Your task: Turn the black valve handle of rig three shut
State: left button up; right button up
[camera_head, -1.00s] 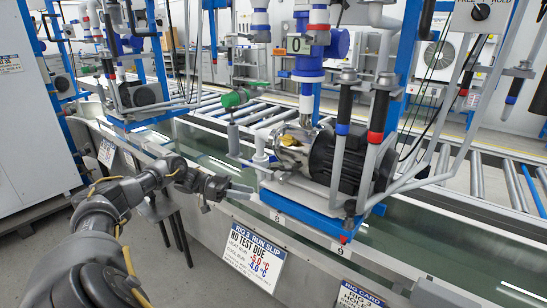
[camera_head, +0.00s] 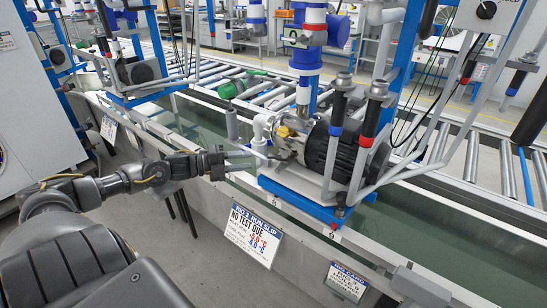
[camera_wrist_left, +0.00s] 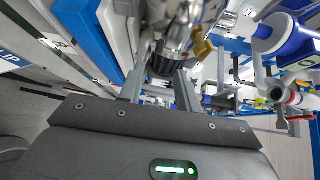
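Rig three's pump, with a steel body (camera_head: 291,136) and black ribbed motor (camera_head: 334,152), stands on a blue base (camera_head: 300,202) above the run slip sign (camera_head: 252,234). My left gripper (camera_head: 248,160) reaches in from the left, just before the pump's front, below a white elbow pipe (camera_head: 262,130). In the left wrist view its two fingers (camera_wrist_left: 159,90) are apart, with a black round part (camera_wrist_left: 166,66), likely the valve handle, between or just beyond their tips. I cannot tell whether they touch it. A brass fitting (camera_wrist_left: 203,48) is right of it. My right gripper is out of view.
A water trough (camera_head: 400,212) with a metal rim runs under the rigs. Grey pipes and black hose ends (camera_head: 371,118) crowd the rig's right side. A grey box (camera_head: 420,286) sits on the near rim. Another rig (camera_head: 140,72) stands further left. Rollers lie behind.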

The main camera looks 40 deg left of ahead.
aim_at(269, 158)
pick_arm(q)
jog(key=x, duration=0.9)
jog(key=shift+w+d, duration=0.2)
jog(key=shift+w+d+f, duration=0.15)
jog(key=shift+w+d, duration=0.25)
jog(key=shift+w, duration=0.1)
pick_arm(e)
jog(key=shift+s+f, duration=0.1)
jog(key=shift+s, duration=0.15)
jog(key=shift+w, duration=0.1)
pick_arm(q)
grip_shut()
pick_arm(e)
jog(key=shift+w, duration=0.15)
